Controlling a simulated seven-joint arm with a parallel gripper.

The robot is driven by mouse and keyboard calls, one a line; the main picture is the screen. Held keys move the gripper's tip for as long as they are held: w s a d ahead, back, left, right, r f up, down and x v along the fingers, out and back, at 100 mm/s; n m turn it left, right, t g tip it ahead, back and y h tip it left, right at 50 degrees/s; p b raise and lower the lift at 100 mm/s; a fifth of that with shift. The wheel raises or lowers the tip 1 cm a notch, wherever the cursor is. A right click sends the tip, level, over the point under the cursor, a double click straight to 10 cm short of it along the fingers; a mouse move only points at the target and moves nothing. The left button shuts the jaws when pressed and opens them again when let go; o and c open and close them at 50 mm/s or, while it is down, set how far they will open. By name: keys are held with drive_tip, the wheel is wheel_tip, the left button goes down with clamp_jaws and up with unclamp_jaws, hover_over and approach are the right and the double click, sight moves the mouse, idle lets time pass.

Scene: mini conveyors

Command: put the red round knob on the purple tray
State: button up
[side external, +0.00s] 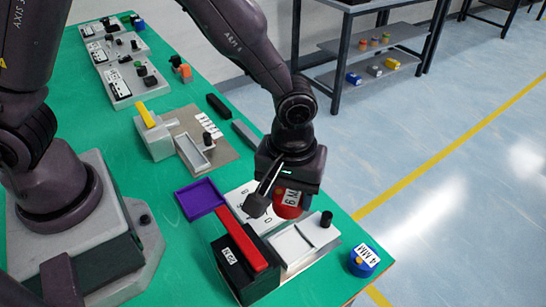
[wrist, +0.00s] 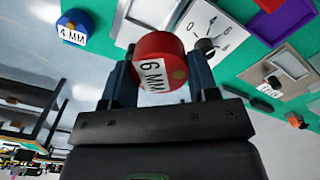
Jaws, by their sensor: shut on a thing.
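The red round knob (side external: 289,208) with a white "6 MM" label is between the fingers of my gripper (side external: 288,192). In the wrist view the knob (wrist: 158,62) sits between the two dark fingers of my gripper (wrist: 160,75), with a finger on each side. My gripper is shut on it, above the white numbered plate; the gap below it is hard to judge. The purple tray (side external: 200,198) lies on the green table to the left of my gripper and looks empty. Part of the tray (wrist: 285,22) shows at the top right of the wrist view.
The white numbered dial plate (side external: 237,205) is beside the tray. A black box with a red bar (side external: 238,238) stands in front of the tray. A blue "4 MM" knob (side external: 363,262) is near the table's right edge. A grey-and-yellow device (side external: 153,135) stands behind the tray.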

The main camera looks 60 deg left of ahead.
drive_tip(key=w+a+r+m, duration=0.2)
drive_tip(key=a+r+m, duration=0.15)
drive_tip(key=a, duration=0.45)
drive_tip(key=w+a+r+m, duration=0.2)
drive_tip(key=a+m, duration=0.2)
drive_tip(key=a, duration=0.5)
drive_tip(key=s+d+f+n, duration=0.1)
drive_tip(key=d, duration=0.4)
drive_tip(key=s+d+f+n, duration=0.1)
drive_tip(key=d+f, duration=0.1)
drive_tip(key=d, duration=0.3)
drive_tip(key=s+d+f+n, duration=0.1)
drive_tip(key=d, duration=0.4)
drive_tip(key=shift+s+f+n, duration=0.1)
drive_tip(key=shift+f+n, duration=0.25)
drive_tip(key=d+n, duration=0.1)
drive_tip(key=n, duration=0.1)
drive_tip(key=d+f+n, duration=0.1)
drive_tip(key=s+d+n, duration=0.1)
drive_tip(key=n, duration=0.1)
drive_tip(key=shift+f+n, duration=0.15)
drive_tip(key=shift+n, duration=0.15)
drive_tip(key=shift+s+d+f+n, duration=0.1)
drive_tip(key=shift+n, duration=0.45)
drive_tip(key=shift+d+f+n, duration=0.1)
drive_tip(key=shift+n, duration=0.45)
drive_tip(key=n, duration=0.6)
drive_tip(key=shift+w+d, duration=0.1)
drive_tip(key=shift+w, duration=0.2)
